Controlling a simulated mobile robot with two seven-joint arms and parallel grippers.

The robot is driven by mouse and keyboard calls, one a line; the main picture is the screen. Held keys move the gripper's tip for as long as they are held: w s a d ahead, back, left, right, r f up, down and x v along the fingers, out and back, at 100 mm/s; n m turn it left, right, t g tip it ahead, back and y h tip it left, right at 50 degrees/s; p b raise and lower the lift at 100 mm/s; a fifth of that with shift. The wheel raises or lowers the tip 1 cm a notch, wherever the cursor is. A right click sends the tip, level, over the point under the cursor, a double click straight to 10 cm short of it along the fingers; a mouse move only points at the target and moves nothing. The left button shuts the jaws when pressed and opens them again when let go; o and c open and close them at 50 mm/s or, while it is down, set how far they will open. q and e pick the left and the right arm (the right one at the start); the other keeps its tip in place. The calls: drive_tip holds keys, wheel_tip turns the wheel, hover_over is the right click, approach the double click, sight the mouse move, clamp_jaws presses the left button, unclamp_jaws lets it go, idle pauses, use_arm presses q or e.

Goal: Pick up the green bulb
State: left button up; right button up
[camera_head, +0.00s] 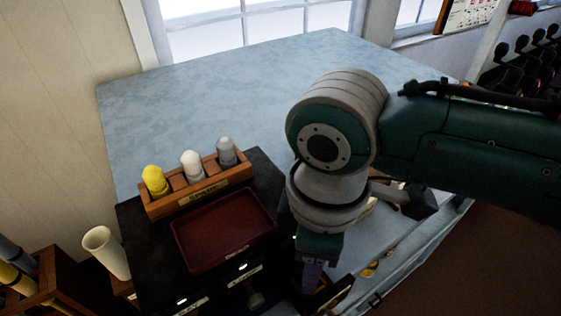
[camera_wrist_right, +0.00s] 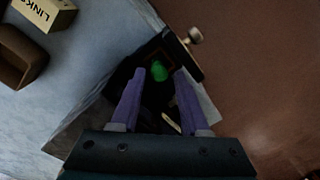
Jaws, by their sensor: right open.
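The green bulb (camera_wrist_right: 159,71) shows in the right wrist view, inside a dark open compartment that looks like a drawer. My right gripper (camera_wrist_right: 160,77) is open, with its two purple fingers on either side of the bulb in the picture. The bulb looks farther off than the fingertips, and I see no contact. In the head view my right gripper (camera_head: 313,276) points down beside the black cabinet. The bulb cannot be made out there. My left gripper is not in view.
A wooden rack (camera_head: 197,193) holds yellow, white and grey bulbs on the black cabinet (camera_head: 141,248). A dark red tray (camera_head: 224,230) lies before it. A white cup (camera_head: 106,251) stands at left. A "LINKS" block (camera_wrist_right: 44,12) shows near the wrist. The blue-grey tabletop (camera_head: 235,95) behind is clear.

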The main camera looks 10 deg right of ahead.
wheel_tip(320, 180, down, 3)
drive_tip(key=shift+r, duration=0.2)
clamp_jaws()
idle(0.3)
